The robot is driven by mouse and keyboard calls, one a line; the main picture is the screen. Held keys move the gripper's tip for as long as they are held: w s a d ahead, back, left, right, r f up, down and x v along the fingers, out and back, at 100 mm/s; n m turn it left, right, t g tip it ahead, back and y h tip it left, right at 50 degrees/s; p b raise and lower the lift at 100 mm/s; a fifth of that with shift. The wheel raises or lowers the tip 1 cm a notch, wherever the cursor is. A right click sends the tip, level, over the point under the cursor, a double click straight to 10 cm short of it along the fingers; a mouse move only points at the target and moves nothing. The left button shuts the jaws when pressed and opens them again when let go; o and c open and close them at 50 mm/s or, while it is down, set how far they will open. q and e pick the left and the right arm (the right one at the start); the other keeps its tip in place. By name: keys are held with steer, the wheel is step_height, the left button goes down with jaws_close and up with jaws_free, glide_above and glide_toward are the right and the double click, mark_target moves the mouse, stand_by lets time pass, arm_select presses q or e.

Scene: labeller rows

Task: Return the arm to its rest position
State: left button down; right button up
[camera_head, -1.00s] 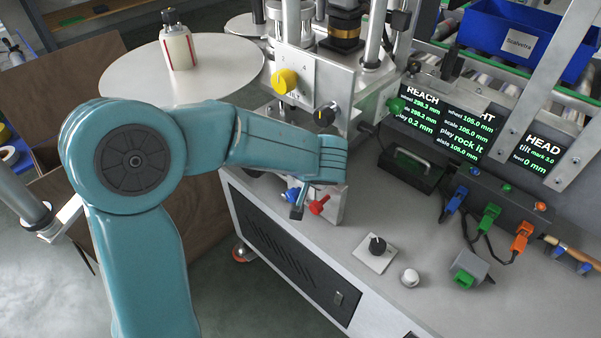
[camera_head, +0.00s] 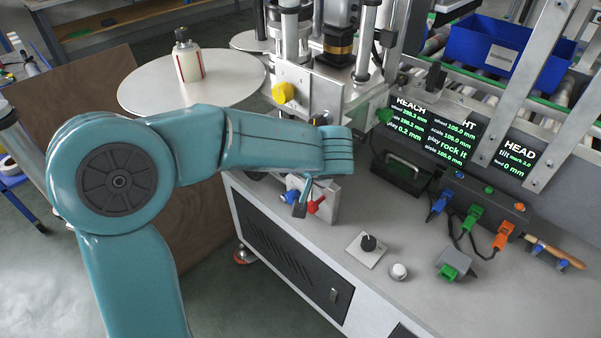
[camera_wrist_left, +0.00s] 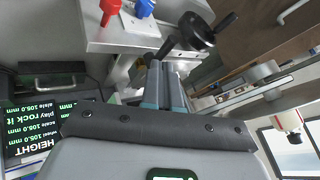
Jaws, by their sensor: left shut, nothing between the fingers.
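My left arm (camera_head: 120,180) comes in from the left in the head view, its elbow raised and its wrist over the near edge of the machine. My left gripper (camera_head: 301,207) points down from the wrist, mostly hidden behind it. It appears close to a blue knob (camera_head: 291,196) and a red knob (camera_head: 316,203); contact cannot be told. In the left wrist view the gripper (camera_wrist_left: 163,67) is shut and empty. The red knob (camera_wrist_left: 109,8) and blue knob (camera_wrist_left: 145,8) show beyond it there.
A round plate (camera_head: 150,95) carries a white bottle (camera_head: 188,64) at the back left. A black handwheel (camera_wrist_left: 196,31) shows near the fingers in the wrist view. A dial (camera_head: 368,243), cable plugs (camera_head: 473,215) and display screens (camera_head: 455,140) lie to the right. Floor shows in front.

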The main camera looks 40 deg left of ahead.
arm_select(q)
steer(key=shift+d+r, duration=0.2)
steer(key=shift+r, duration=0.1)
arm_select(e)
steer(key=shift+s+d+r, duration=0.1)
steer(key=shift+s+d, duration=0.2)
steer(key=shift+d, duration=0.1)
arm_select(q)
steer(key=shift+s, duration=0.1)
steer(key=s+d+f+m+g+h, duration=0.2)
steer(key=s+d+f+h, duration=0.15)
steer(key=d+f, duration=0.45)
steer(key=s+d+f+m+g+h, duration=0.1)
steer(key=s+d+f+h, duration=0.3)
steer(key=f, duration=0.8)
steer(key=s+d+f+n+g+h, duration=0.1)
steer(key=s+d+f+h, duration=0.1)
steer(key=s+d+f, duration=0.4)
steer(key=s+d+f+n+h, duration=0.1)
steer(key=s+d+f+h, duration=0.15)
steer(key=s+f, duration=0.4)
step_height(320, 180, up, 11)
steer(key=w+y+p, duration=0.1)
steer(key=p, duration=1.1)
steer(key=shift+d+p, duration=0.35)
arm_select(e)
step_height(320, 180, up, 13)
steer(key=shift+a, duration=0.15)
